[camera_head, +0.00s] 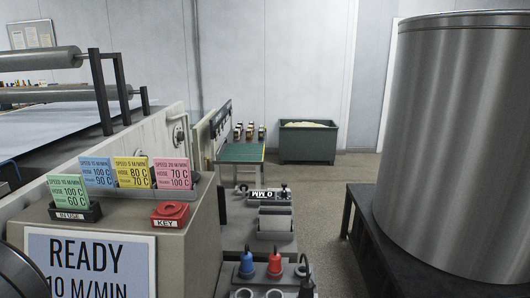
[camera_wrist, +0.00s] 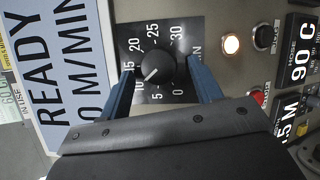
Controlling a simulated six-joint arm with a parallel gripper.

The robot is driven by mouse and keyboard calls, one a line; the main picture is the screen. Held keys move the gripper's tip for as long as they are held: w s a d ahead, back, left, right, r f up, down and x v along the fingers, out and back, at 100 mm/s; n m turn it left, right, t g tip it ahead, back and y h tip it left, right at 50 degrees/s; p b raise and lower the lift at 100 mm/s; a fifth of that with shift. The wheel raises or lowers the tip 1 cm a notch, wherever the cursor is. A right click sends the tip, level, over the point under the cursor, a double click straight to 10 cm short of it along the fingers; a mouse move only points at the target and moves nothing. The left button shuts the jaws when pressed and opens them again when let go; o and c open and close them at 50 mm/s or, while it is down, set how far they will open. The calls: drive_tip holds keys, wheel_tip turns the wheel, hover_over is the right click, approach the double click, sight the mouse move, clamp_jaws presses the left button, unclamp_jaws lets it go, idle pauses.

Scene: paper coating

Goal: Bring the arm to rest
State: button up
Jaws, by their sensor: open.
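In the wrist view, my gripper (camera_wrist: 160,68) is open, with its two blue-grey fingers on either side of a black round knob (camera_wrist: 153,66). Whether the fingers touch the knob is unclear. The knob sits on a dark dial plate (camera_wrist: 183,28) marked 0 to 30, and its white line points toward 10. The gripper's dark body fills the bottom of the wrist view. In the head view my gripper cannot be made out.
A "READY 10 M/MIN" display (camera_head: 90,263) is beside the dial; a lit lamp (camera_wrist: 231,44) and displays are opposite. Coloured cards (camera_head: 133,172) and a red key holder (camera_head: 170,214) top the console. A large metal drum (camera_head: 455,140) stands right; floor shows between.

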drive_tip(key=v, duration=1.7)
drive_tip(key=w+d+f+n+t+y, duration=0.2)
drive_tip(key=w+d+f+n+y, duration=0.1)
drive_tip(key=w+n, duration=0.4)
drive_tip(key=w+d+f+n+t+y, duration=0.3)
drive_tip(key=w+d+n, duration=0.2)
drive_tip(key=n, duration=0.7)
drive_tip(key=w, duration=0.2)
drive_tip(key=shift+w+f, duration=0.25)
drive_tip(key=shift+d, duration=0.1)
